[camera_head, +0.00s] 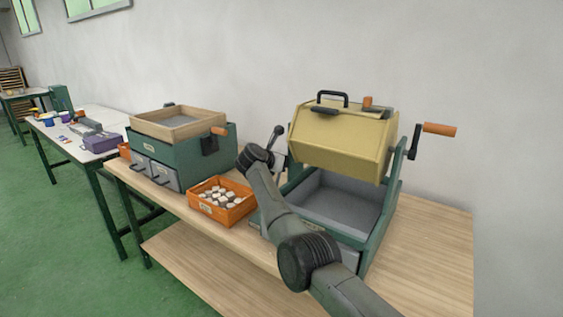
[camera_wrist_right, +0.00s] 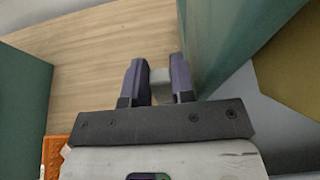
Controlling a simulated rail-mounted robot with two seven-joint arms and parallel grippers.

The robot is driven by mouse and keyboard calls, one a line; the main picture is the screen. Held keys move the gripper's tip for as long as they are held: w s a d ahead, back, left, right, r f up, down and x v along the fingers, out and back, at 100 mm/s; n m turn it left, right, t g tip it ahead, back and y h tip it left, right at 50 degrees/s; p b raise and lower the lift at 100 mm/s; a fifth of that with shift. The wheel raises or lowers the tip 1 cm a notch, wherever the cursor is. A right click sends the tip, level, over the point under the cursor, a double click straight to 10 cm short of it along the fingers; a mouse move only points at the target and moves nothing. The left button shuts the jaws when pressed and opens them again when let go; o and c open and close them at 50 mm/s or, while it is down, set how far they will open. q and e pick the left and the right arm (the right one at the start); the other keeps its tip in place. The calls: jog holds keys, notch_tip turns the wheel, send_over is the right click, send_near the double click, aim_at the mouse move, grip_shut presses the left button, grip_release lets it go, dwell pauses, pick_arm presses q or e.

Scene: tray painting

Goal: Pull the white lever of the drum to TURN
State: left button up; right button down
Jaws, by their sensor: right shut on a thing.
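The drum (camera_head: 340,140) is a yellow faceted box held in a green frame (camera_head: 396,165), with a black handle on top and an orange-handled crank at its right. My right arm reaches up to the left side of this frame in the head view, where the gripper is mostly hidden behind the wrist. In the right wrist view my right gripper (camera_wrist_right: 157,68) is shut on a small pale block, the white lever (camera_wrist_right: 160,84), beside the green side panel (camera_wrist_right: 235,45). Any TURN marking is not readable. My left gripper is not in view.
An orange crate (camera_head: 222,213) of white pieces stands left of the drum. Beyond it is a green cabinet (camera_head: 190,155) with drawers and a wooden tray on top. The wooden table (camera_head: 430,255) is clear to the right. A grey bin (camera_head: 335,205) lies under the drum.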

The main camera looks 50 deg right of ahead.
jog(key=shift+a, duration=0.15)
jog(key=shift+a+r+h, duration=0.1)
jog(key=shift+a+h, duration=0.4)
jog(key=a+h+b, duration=0.4)
jog(key=a+h, duration=0.2)
jog(key=a, duration=0.1)
jog(key=shift+s+a+r, duration=0.2)
jog(key=shift+a+r, duration=0.05)
jog(key=shift+a, duration=0.15)
jog(key=c, duration=1.2)
grip_release()
jog(key=shift+c, duration=0.2)
